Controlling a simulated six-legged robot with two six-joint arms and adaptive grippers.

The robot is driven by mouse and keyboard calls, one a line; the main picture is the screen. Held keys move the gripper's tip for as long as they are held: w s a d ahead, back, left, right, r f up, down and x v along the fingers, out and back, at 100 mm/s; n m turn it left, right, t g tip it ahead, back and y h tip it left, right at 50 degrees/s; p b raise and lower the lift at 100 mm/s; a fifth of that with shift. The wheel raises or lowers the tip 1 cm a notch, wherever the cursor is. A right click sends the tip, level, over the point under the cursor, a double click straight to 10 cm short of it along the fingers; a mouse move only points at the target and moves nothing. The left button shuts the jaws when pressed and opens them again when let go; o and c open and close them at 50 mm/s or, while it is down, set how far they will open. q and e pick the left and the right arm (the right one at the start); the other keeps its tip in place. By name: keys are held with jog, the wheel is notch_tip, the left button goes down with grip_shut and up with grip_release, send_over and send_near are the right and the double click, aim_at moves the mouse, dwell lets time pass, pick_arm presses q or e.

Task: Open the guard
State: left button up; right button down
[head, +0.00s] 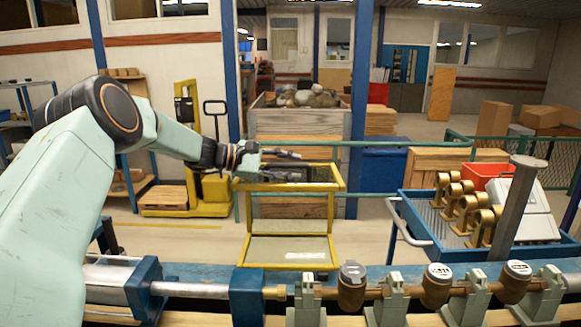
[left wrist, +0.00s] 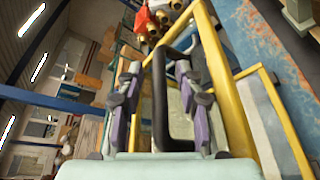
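The guard is a yellow frame (head: 334,213) with clear panels, standing behind the bench; its upper part sticks out toward my left arm. My left gripper (head: 297,163) is at the guard's top edge. In the left wrist view the yellow frame (left wrist: 226,80) runs along the right, and a black handle (left wrist: 160,110) lies between the fingers of the left gripper (left wrist: 158,75). The fingers are apart, with a gap at the handle's left side; the right finger overlaps the handle, and contact cannot be told. My right gripper is not in view.
A row of brass meters (head: 437,286) on grey supports lines the blue bench in front. A blue tray (head: 412,225) with brass fittings stands at right, beside a grey post (head: 515,210). A yellow pallet truck (head: 190,150) stands behind my left arm.

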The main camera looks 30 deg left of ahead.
pick_arm(q)
jog(key=shift+s, duration=0.1)
jog(key=shift+w+d+f, duration=0.1)
jog(key=shift+w, duration=0.2)
jog(key=c, duration=0.4)
jog(key=shift+s, duration=0.15)
grip_shut()
